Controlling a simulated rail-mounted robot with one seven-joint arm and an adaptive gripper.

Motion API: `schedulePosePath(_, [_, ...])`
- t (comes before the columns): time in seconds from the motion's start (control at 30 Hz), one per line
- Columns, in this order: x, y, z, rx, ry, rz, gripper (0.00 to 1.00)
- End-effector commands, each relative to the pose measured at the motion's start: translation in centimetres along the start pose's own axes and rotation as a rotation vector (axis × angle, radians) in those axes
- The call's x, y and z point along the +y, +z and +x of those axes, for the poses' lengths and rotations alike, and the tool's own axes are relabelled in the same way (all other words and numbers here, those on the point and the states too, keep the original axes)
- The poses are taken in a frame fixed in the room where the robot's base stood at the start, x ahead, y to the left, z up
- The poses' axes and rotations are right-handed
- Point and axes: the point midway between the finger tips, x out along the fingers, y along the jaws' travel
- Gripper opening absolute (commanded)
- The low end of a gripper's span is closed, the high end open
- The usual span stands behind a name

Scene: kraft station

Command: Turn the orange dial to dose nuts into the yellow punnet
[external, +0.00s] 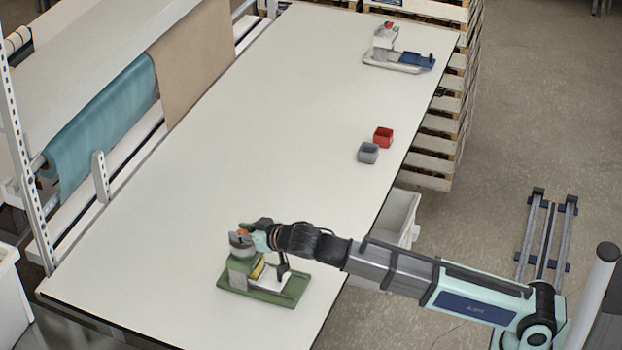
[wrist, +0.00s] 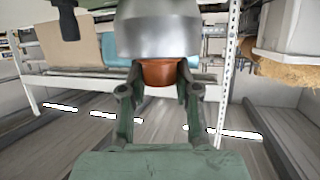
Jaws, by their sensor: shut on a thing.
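The near dispenser stands on a green base (external: 265,290) at the front of the table, with a grey round hopper (external: 241,243) on top. The hopper also fills the top middle of the wrist view (wrist: 158,30). A small orange part of the dial (external: 244,233) shows in the external view. My gripper (external: 258,238) reaches in from the right and is shut on the dial; its fingers flank it in the wrist view (wrist: 160,88). The yellow punnet (external: 257,270) stands low on the dispenser, partly hidden by my arm.
A grey punnet (external: 368,153) and a red punnet (external: 383,137) stand near the table's right edge. Another dispenser with a blue punnet (external: 418,62) is at the far end. The middle of the white table (external: 230,150) is clear. A white bin (external: 398,218) stands beside the table.

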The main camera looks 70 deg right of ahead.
Motion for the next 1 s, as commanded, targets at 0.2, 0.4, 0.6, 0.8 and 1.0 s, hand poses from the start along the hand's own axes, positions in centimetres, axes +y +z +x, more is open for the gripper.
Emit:
schedulePosePath(0.2, [-0.24,0.36,0.33,0.000,0.091,0.040,0.00])
schedulePosePath(0.4, [-0.14,0.22,0.17,-0.002,0.137,0.059,0.00])
schedulePosePath(0.6, [-0.05,0.16,0.07,-0.005,0.151,0.065,0.00])
schedulePosePath(0.8, [-0.02,0.17,0.05,-0.005,0.151,0.065,0.00])
schedulePosePath(1.0, [0.00,0.17,0.04,-0.005,0.151,0.064,0.57])
